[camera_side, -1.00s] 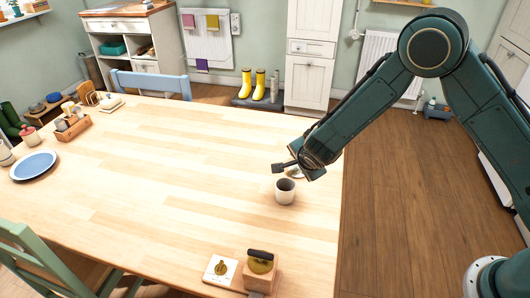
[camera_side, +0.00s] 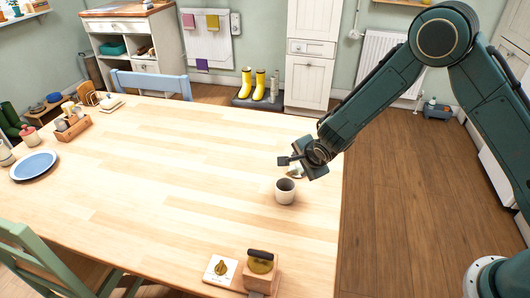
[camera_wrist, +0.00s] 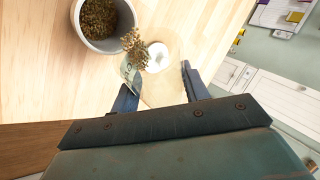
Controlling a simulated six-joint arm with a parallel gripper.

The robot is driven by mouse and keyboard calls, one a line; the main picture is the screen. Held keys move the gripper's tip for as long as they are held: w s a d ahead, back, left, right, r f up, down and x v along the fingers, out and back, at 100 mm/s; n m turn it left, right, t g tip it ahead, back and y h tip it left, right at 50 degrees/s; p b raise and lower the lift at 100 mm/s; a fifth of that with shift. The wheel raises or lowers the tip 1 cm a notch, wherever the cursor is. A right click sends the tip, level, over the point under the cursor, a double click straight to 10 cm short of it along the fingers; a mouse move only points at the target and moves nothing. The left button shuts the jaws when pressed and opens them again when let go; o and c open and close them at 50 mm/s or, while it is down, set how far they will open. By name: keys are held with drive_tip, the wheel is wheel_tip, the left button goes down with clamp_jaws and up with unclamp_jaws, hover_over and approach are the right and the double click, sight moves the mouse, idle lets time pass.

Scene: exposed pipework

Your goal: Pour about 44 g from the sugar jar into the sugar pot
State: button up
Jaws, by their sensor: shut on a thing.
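The sugar pot (camera_side: 285,191) is a small pale cup standing upright on the table near its right edge. In the wrist view the pot (camera_wrist: 84,45) holds brown granules. My gripper (camera_side: 298,165) is just above and behind the pot in the side view. In the wrist view my gripper (camera_wrist: 158,86) is shut on the clear sugar jar (camera_wrist: 165,90), with one finger on each side. The jar is tilted, and a clump of brown granules (camera_wrist: 135,48) shows beside the pot's rim. I cannot tell how much is falling. The jar is mostly hidden in the side view.
A wooden block with a dark-handled object (camera_side: 261,263) and a white dial plate (camera_side: 220,270) are at the table's front edge. A blue plate (camera_side: 35,165) and a wooden caddy (camera_side: 72,125) are far left. The middle of the table (camera_side: 170,180) is clear.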

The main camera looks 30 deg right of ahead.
drive_tip(key=shift+w+d+f+m+y, duration=0.1)
drive_tip(key=shift+d+f+m+y, duration=0.4)
drive_tip(key=shift+y, duration=0.3)
drive_tip(key=shift+f+m+g+y, duration=0.45)
drive_tip(key=shift+f+y, duration=0.25)
drive_tip(key=shift+y, duration=0.7)
drive_tip(key=shift+r+m+y+b, duration=0.35)
drive_tip(key=shift+r+y, duration=0.45)
drive_tip(key=shift+r, duration=1.05)
drive_tip(key=shift+d+f+y, duration=0.1)
drive_tip(key=shift+f+y, duration=0.35)
drive_tip(key=shift+y, duration=0.35)
drive_tip(key=shift+w+d+f+m+g+y+b, duration=0.1)
drive_tip(key=shift+d+f+m+g+y+b, duration=0.25)
drive_tip(key=shift+d+y, duration=0.3)
drive_tip(key=shift+w+d+f+m+y, duration=0.1)
drive_tip(key=shift+d+f+m+y, duration=0.1)
drive_tip(key=shift+f+y, duration=0.4)
drive_tip(key=shift+d+f+m+y, duration=0.1)
drive_tip(key=shift+f+m+y, duration=0.05)
drive_tip(key=shift+f, duration=0.7)
drive_tip(key=shift+d+f+b, duration=0.15)
drive_tip(key=shift+b, duration=0.15)
drive_tip(key=shift+w+d+m+y, duration=0.1)
drive_tip(key=shift+d+m+y, duration=0.25)
drive_tip(key=shift+y, duration=0.45)
drive_tip(key=shift+d+r+m+y, duration=0.4)
drive_tip(key=shift+r+y, duration=0.2)
drive_tip(key=shift+y, duration=0.3)
